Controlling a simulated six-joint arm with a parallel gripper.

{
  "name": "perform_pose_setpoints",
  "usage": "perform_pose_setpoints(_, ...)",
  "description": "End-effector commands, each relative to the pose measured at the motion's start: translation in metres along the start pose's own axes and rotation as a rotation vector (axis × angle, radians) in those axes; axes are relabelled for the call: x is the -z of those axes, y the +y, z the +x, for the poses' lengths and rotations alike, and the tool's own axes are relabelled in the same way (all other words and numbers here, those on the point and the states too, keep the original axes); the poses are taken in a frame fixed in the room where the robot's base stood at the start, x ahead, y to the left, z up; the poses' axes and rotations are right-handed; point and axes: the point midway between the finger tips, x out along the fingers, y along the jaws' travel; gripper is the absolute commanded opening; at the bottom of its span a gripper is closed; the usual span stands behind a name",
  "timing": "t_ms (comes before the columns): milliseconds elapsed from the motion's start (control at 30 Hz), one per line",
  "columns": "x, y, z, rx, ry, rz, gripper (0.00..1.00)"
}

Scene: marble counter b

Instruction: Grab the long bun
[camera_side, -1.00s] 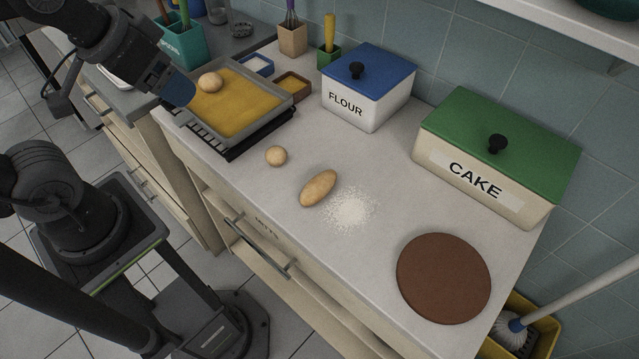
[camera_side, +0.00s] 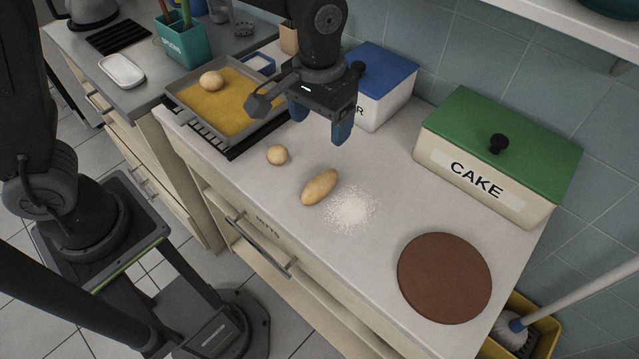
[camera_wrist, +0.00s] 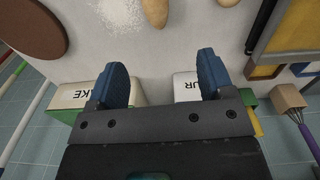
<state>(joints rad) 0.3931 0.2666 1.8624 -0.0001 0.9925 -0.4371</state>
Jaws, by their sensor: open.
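The long bun (camera_side: 320,187) lies on the counter beside a patch of white flour, in the side view. In the wrist view only part of the long bun (camera_wrist: 156,12) shows, cut off by the top edge. My gripper (camera_side: 319,124) is open and empty, above the counter behind the bun and in front of the flour box. Its two blue fingers (camera_wrist: 163,76) stand wide apart in the wrist view, with nothing between them. A small round bun (camera_side: 277,155) lies left of the long bun. Another round bun (camera_side: 211,81) sits on the tray.
A baking tray (camera_side: 179,99) rests on a dark rack at the left. The flour box (camera_side: 379,103) and green-lidded cake box (camera_side: 484,178) stand along the wall. A brown round board (camera_side: 444,277) lies at the front right.

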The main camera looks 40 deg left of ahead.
Motion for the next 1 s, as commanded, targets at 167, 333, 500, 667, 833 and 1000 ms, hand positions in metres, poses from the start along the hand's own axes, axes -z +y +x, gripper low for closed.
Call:
perform_pose_setpoints(167,0.002,0.009,0.017,0.010,-0.022,-0.002,0.75)
perform_pose_setpoints(333,0.001,0.008,0.046,0.011,-0.024,-0.003,0.75)
perform_pose_setpoints(500,0.001,0.008,0.077,0.011,-0.023,-0.003,0.75)
perform_pose_setpoints(667,0.001,0.007,0.093,0.009,-0.020,-0.003,0.75)
perform_pose_setpoints(833,0.001,0.007,0.105,0.010,-0.021,-0.003,0.75)
perform_pose_setpoints(1000,0.001,0.005,0.131,0.011,-0.023,-0.003,0.75)
